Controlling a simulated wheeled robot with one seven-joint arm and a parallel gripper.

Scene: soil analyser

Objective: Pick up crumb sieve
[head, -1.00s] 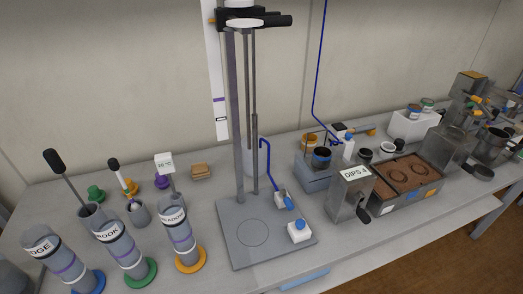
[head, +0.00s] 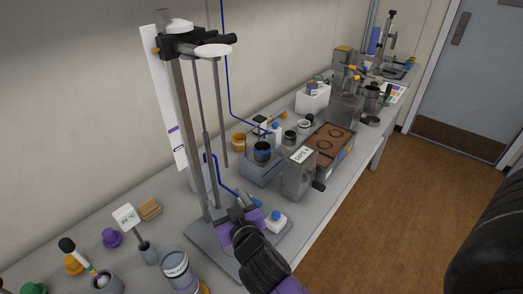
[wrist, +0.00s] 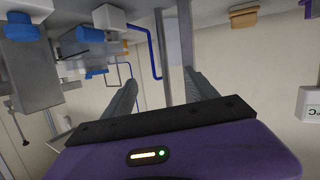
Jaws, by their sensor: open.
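I cannot pick out the crumb sieve for certain. A round metal vessel (head: 371,98) stands far along the bench, too small to tell whether it is a sieve. My gripper (head: 236,213) is in front of the tall stand in the head view, above its grey base plate. In the wrist view its two grey fingers (wrist: 161,88) are spread apart with nothing held between them. The metal vessel is well beyond my gripper, farther along the bench.
The tall stand (head: 183,120) rises close by my gripper. A metal box labelled DIPS 4 (head: 299,174), a brown soil tray (head: 324,146) and a white bin (head: 312,99) line the bench. Open wooden floor (head: 400,190) lies to the right, with a door (head: 478,70) beyond.

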